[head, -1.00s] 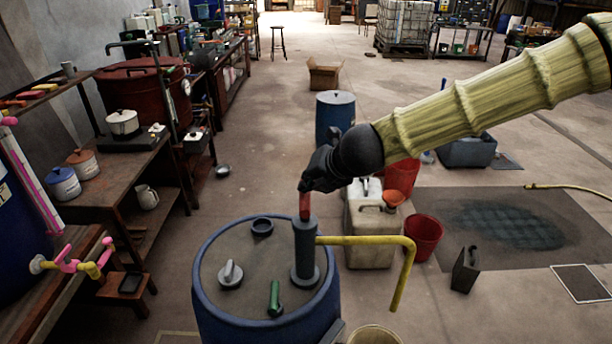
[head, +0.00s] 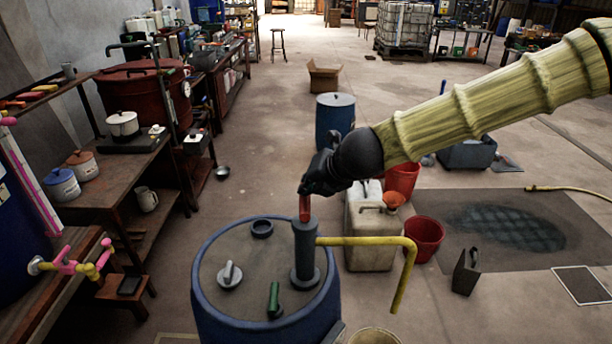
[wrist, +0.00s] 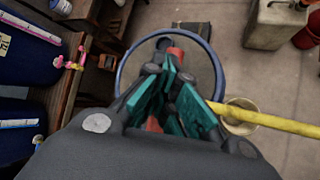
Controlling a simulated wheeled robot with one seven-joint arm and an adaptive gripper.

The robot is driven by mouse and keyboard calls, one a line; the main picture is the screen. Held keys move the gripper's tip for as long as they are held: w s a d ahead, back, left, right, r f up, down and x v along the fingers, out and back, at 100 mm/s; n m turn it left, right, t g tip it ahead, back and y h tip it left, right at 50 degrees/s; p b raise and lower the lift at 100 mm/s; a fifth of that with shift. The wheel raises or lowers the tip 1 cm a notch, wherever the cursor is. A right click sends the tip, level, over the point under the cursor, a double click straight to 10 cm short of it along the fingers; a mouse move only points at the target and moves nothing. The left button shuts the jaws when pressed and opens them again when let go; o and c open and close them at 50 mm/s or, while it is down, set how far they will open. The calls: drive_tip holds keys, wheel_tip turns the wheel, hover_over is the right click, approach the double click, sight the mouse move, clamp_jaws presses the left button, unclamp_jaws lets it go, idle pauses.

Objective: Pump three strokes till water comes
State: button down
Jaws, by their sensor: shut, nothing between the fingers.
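A blue drum (head: 212,308) stands upright in front of me with a grey hand pump (head: 304,250) in its lid. A short length of the pump's red plunger (head: 304,207) shows above the grey barrel. My gripper (head: 306,187) is right at the plunger's top, its fingers shut with nothing between them. In the wrist view its teal fingers (wrist: 172,85) hide much of the pump, and bits of red show around them. A yellow spout (head: 370,241) runs right from the pump and bends down over a pale bucket (head: 375,336). I see no water at the spout's end.
A grey cap (head: 230,275), a dark ring (head: 262,228) and a green-handled item (head: 274,299) lie on the drum lid. A jerrycan (head: 370,235) and red buckets (head: 424,238) stand behind right. A bench (head: 110,185) is at left.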

drive_tip(key=shift+f+b, duration=0.75)
drive_tip(key=shift+f, duration=0.25)
idle(0.8)
drive_tip(key=shift+r, duration=0.2)
drive_tip(key=shift+r+p, duration=2.85)
drive_tip(key=shift+r, duration=0.65)
wheel_tip(320, 180, up, 6)
drive_tip(key=p, duration=0.4)
drive_tip(key=shift+p, duration=0.3)
